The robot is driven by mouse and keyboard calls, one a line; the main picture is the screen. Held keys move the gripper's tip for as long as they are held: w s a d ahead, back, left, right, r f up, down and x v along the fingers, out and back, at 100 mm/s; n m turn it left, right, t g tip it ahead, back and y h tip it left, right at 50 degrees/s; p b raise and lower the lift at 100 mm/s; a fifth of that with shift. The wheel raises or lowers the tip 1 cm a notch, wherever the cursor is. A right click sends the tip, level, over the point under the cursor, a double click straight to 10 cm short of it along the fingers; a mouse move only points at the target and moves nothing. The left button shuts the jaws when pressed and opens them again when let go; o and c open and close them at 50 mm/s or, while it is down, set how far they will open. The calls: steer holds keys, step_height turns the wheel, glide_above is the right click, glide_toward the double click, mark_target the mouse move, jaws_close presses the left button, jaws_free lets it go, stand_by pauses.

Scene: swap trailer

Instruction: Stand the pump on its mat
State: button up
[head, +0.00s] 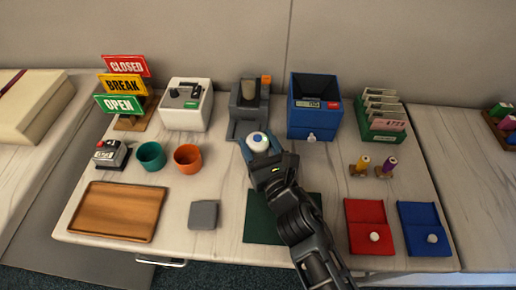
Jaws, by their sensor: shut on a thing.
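My gripper (260,152) is shut on a small white rounded thing with a blue spot on top, which I take to be the pump (258,141). It is in front of the grey machine at the back middle of the table. Its lower part is hidden by my gripper, so I cannot tell whether it touches the table. A dark green mat (258,222) lies at the front middle, partly covered from view by my arm. No object shows on its visible part.
The grey machine (236,122) and blue box (314,120) stand close behind my gripper. Orange (187,158) and teal (151,156) cups are to the left. A grey pad (203,214) lies left of the mat; red (366,220) and blue (420,222) trays lie right.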

steer(key=shift+f, duration=0.1)
steer(key=o, duration=1.3)
steer(key=shift+o, duration=0.2)
